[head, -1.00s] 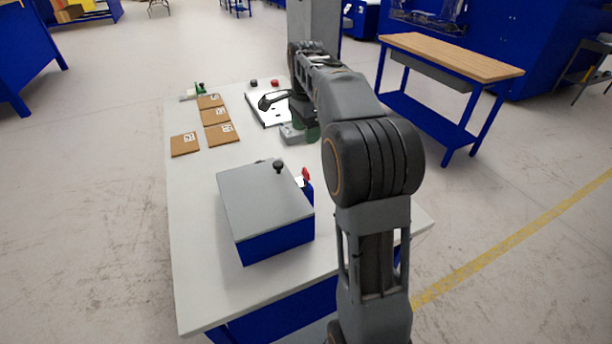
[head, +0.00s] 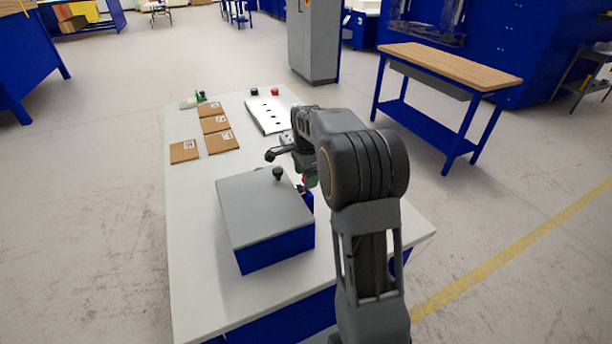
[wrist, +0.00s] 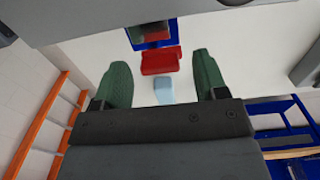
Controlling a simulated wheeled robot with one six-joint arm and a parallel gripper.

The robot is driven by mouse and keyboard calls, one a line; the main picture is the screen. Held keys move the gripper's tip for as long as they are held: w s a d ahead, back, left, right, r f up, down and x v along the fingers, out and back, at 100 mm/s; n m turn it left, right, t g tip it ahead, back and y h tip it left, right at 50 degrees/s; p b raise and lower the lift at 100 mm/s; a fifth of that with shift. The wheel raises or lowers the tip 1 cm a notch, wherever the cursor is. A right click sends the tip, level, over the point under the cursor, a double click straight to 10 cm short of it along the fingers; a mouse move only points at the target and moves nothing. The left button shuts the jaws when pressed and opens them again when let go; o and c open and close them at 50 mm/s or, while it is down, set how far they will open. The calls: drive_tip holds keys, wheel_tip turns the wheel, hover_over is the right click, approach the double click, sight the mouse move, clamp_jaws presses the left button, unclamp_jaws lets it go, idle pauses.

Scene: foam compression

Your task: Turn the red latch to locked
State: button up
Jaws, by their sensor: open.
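The red latch (wrist: 160,61) shows in the wrist view between and a little beyond my two green fingertips, by a blue bracket (wrist: 152,32). My gripper (wrist: 164,76) is open, with nothing between its fingers that I can see touching them. In the head view the red latch (head: 304,181) is a small red patch at the right side of a blue box with a grey lid (head: 262,205). My gripper (head: 308,168) is just above and behind it there, mostly hidden by my arm. The latch's exact angle is hard to tell.
A black knob (head: 278,174) stands on the lid. Several brown tiles (head: 222,142) lie on the white table (head: 195,240) at the far left. A white panel with dark slots (head: 268,115) lies at the back. The table left of the box is clear.

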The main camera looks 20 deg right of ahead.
drive_tip(key=shift+f, duration=0.2)
drive_tip(key=shift+c, duration=0.4)
drive_tip(key=c, duration=0.8)
drive_tip(key=shift+c, duration=0.2)
